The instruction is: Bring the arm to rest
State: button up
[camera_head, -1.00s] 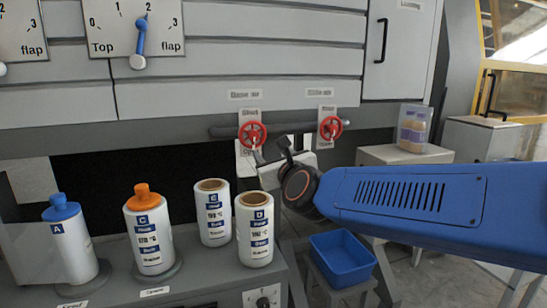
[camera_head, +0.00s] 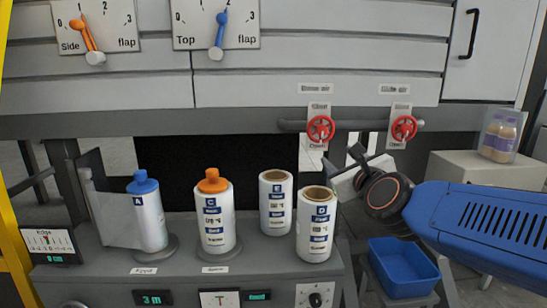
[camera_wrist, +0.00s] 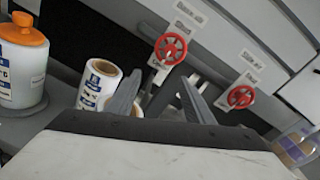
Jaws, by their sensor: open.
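My gripper (camera_head: 343,168) is at the end of my blue arm, at the right of the head view. It is in front of the machine, below the two red valve wheels (camera_head: 320,129) (camera_head: 404,128) and beside the white roll D (camera_head: 316,226). In the wrist view its two grey fingers (camera_wrist: 158,98) stand apart with nothing held between them. The left red wheel (camera_wrist: 171,48) shows beyond the gap between the fingers. The gripper looks apart from the wheels and the rolls.
Bottle A (camera_head: 148,216), orange-capped bottle C (camera_head: 216,222) and roll E (camera_head: 275,203) stand on the grey bench (camera_head: 110,262). A blue bin (camera_head: 404,268) is below my arm. A packed bag (camera_head: 501,136) sits on a pale cabinet (camera_head: 455,164) at the right.

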jog(key=s+f+n+g+y, duration=0.1)
jog(key=s+f+n+g, duration=0.2)
jog(key=s+f+n, duration=0.35)
jog(key=s+f+n+g+y, duration=0.1)
jog(key=s+f+n+g, duration=0.3)
jog(key=f+n, duration=0.55)
jog(key=s+d+f+n+g+h, duration=0.1)
jog(key=s+d+f+n+g, duration=0.1)
jog(key=s+d+f+n, duration=0.2)
jog(key=s+d+f+n+g+h, duration=0.2)
jog(key=s+d+f+n+g, duration=0.1)
jog(key=s+n, duration=0.7)
jog(key=shift+s+d+f+n+g, duration=0.3)
jog(key=shift+s+d+f+n, duration=0.1)
jog(key=shift+f, duration=0.15)
